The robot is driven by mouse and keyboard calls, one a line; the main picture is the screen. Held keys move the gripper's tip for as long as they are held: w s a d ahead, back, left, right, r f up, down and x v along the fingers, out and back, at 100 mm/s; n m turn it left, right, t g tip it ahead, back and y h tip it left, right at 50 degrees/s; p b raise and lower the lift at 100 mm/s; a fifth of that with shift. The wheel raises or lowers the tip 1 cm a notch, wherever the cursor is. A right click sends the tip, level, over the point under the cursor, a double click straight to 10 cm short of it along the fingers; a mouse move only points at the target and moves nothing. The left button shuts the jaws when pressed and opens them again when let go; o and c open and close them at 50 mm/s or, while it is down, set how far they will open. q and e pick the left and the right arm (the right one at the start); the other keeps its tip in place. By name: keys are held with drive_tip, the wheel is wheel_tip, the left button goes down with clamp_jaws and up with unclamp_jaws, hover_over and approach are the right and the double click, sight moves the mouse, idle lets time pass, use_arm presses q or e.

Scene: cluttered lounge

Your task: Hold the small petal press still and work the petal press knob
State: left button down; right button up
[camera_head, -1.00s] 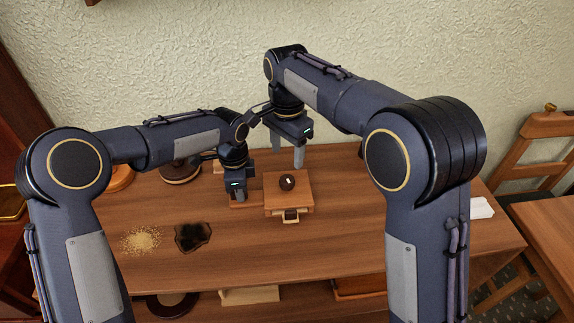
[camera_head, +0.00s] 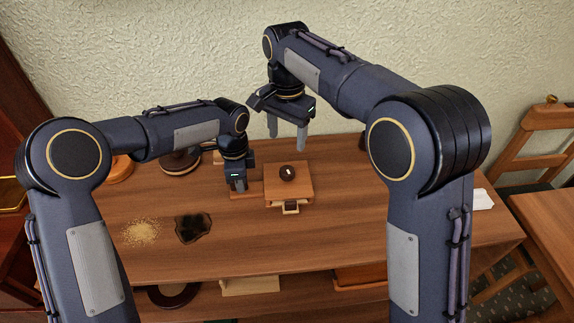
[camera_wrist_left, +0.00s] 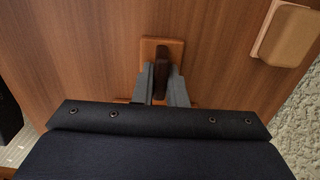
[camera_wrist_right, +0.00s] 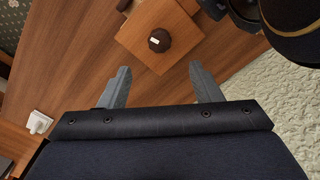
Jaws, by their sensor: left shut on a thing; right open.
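The small petal press (camera_head: 303,187) is a square wooden box on the table, with a drawer-like piece (camera_head: 291,208) at its front. Its dark round knob (camera_head: 287,174), marked white, sits on top and also shows in the right wrist view (camera_wrist_right: 160,41). My left gripper (camera_head: 238,187) is low at the press's left side. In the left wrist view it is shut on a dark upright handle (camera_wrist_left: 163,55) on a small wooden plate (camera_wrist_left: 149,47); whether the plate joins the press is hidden. My right gripper (camera_head: 287,135) is open and empty, raised behind the press, apart from the knob.
A heap of tan grains (camera_head: 140,232) and a dark patch (camera_head: 193,228) lie at the table's left front. Round wooden items (camera_head: 181,162) stand at the back left. A white item (camera_head: 482,199) lies at the right end. The table in front of the press is clear.

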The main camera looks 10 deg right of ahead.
sight(287, 169)
wheel_tip(287, 169, down, 11)
drive_tip(key=n, duration=1.8)
drive_tip(key=shift+f+n, duration=0.15)
drive_tip(key=shift+n, duration=0.25)
drive_tip(key=c, duration=1)
